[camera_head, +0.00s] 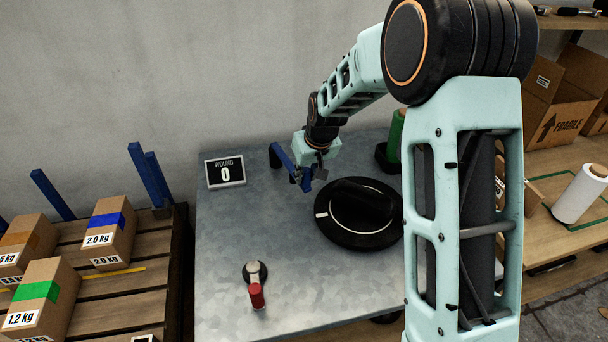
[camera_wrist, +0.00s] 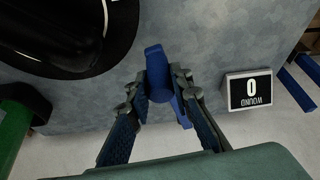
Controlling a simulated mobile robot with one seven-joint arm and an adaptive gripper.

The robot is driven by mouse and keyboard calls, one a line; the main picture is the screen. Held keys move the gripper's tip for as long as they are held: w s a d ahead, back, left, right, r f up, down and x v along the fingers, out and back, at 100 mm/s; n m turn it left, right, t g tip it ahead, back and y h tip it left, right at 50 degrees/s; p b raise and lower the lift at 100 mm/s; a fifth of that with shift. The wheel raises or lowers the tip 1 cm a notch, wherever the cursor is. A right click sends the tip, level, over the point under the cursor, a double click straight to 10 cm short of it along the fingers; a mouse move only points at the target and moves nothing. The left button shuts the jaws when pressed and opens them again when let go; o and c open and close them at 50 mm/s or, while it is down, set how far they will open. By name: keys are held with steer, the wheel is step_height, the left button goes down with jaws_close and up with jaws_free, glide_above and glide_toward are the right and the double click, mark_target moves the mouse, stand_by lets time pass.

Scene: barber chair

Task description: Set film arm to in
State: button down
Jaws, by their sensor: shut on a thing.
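The blue film arm (camera_head: 284,158) stands at the back of the grey metal table, left of the black round turntable (camera_head: 322,228). In the wrist view the film arm (camera_wrist: 158,72) passes between my two fingers. My gripper (camera_head: 309,179) reaches down from the back and is shut on the film arm; it also shows in the wrist view (camera_wrist: 160,88). The turntable (camera_wrist: 118,55) lies apart from the fingers at the upper left of the wrist view. My gripper hides part of the film arm in the head view.
A display (camera_head: 225,172) reading WOUND 0 stands at the table's back left. A red-handled crank (camera_head: 257,294) is at the front. A green roll (camera_head: 395,136) stands behind the turntable. Boxes on a pallet (camera_head: 120,285) are at left. The table's left front is mostly clear.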

steer(key=shift+w+d+r, duration=0.1)
steer(key=shift+w+d, duration=0.15)
steer(key=c, duration=1.7)
jaws_free()
steer(key=shift+c, duration=0.2)
steer(key=shift+s+a, duration=0.1)
steer(key=v, duration=1.2)
